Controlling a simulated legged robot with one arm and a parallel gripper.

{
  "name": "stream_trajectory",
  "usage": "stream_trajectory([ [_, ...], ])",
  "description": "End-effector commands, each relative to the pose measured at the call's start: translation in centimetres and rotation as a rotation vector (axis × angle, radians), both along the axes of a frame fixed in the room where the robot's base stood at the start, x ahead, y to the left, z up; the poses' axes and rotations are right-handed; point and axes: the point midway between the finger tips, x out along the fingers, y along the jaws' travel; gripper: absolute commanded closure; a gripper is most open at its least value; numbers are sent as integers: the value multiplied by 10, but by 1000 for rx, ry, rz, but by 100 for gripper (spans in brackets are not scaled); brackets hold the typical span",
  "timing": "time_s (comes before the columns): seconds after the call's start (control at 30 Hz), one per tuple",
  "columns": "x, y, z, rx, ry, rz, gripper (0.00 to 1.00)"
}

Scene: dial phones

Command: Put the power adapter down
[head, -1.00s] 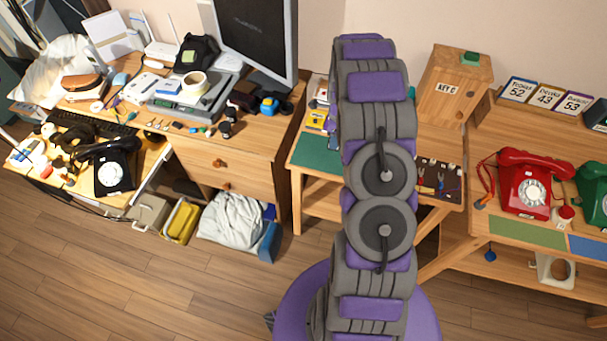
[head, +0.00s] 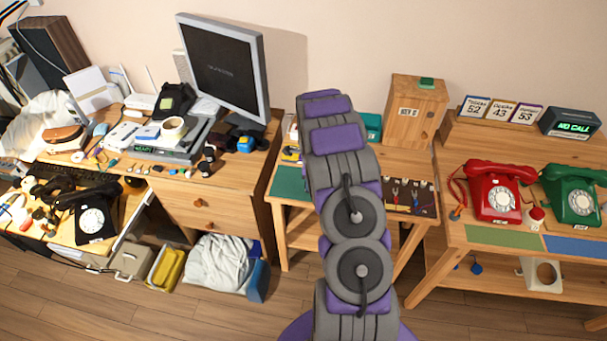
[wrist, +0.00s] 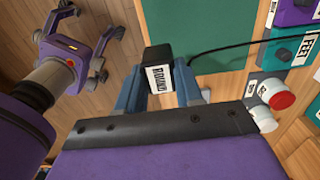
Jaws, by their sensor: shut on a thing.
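In the wrist view my gripper (wrist: 159,84) is shut on the power adapter (wrist: 157,55), a black block with a white printed label. A thin black cable runs to the right from near it. The adapter is seen against the wooden floor and the edge of a green mat (wrist: 222,28); I cannot tell its height above them. In the head view my arm hides the gripper and the adapter.
The green mat lies on the small middle table (head: 289,181). A tool board (head: 412,197) and the key box (head: 416,110) are right of my arm. Red (head: 494,192) and green (head: 572,194) phones stand further right. The left desk (head: 235,180) is cluttered.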

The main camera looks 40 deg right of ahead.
Motion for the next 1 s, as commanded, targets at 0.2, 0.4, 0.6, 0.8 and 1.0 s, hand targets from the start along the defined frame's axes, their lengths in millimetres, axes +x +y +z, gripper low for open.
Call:
stream_trajectory([
  [0.2,28,-7,-2,-6,-1,3,81],
  [0.4,50,-19,-5,-2,-2,1,81],
  [0.6,67,-26,-8,2,1,2,81],
  [0.8,75,-29,-6,-3,-1,2,81],
  [1.0,77,-29,-14,-4,0,0,81],
])
